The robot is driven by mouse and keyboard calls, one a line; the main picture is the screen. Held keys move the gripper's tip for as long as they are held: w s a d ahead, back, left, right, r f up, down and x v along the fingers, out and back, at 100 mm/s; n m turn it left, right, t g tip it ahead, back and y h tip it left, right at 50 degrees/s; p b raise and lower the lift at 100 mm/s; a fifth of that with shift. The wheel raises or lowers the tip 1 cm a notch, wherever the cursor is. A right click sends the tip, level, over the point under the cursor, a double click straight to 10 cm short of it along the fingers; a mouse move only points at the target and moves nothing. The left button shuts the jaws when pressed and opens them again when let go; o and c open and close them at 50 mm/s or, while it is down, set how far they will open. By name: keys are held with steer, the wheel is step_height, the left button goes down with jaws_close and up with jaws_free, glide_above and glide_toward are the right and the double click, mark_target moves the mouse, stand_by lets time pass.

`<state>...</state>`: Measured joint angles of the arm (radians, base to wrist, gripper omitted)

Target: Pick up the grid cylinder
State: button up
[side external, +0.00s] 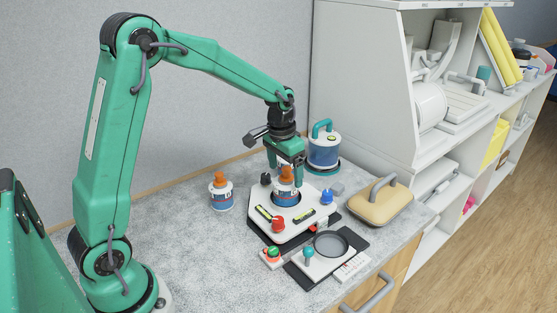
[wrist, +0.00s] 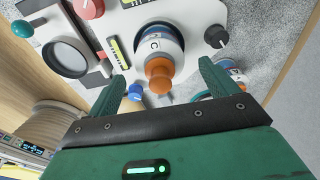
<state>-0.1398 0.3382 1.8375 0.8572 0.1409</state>
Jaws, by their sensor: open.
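A small cylinder with a white and blue labelled body and an orange knob (side external: 286,186) stands in the round opening of a white angular plate (side external: 262,222). In the wrist view the same cylinder (wrist: 158,42) shows a letter C, and its orange knob lies between my fingers. A similar orange-topped cylinder (side external: 221,193) stands on the counter to the left, partly hidden by a finger in the wrist view (wrist: 236,76). I cannot tell from markings which is the grid cylinder. My gripper (side external: 285,164) is open, pointing down over the cylinder in the plate, with nothing gripped.
The plate carries red (side external: 278,224), blue (side external: 327,197) and black (side external: 266,179) knobs. A blue canister with a teal handle (side external: 323,152) stands behind. A tan handled block (side external: 367,202) is at right. A dish unit (side external: 331,244) sits in front. The counter's left side is clear.

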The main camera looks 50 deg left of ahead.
steer(key=shift+f, duration=0.25)
steer(key=shift+w+f, duration=0.15)
steer(key=shift+f, duration=1.1)
steer(key=shift+w+f, duration=0.1)
steer(key=shift+f, duration=1.15)
steer(key=shift+r, duration=0.1)
steer(key=c, duration=1.3)
steer(key=shift+r, duration=0.15)
steer(key=shift+r, duration=1.25)
steer(key=s+d+r, duration=0.1)
steer(key=d+r, duration=0.1)
steer(key=d, duration=0.1)
steer(key=s+d+r, duration=0.2)
steer(key=d+r, duration=0.1)
steer(key=d, duration=0.1)
steer(key=s+d+r, duration=0.1)
steer(key=d+r, duration=0.2)
steer(key=shift+s+d, duration=0.25)
steer(key=shift+d, duration=0.15)
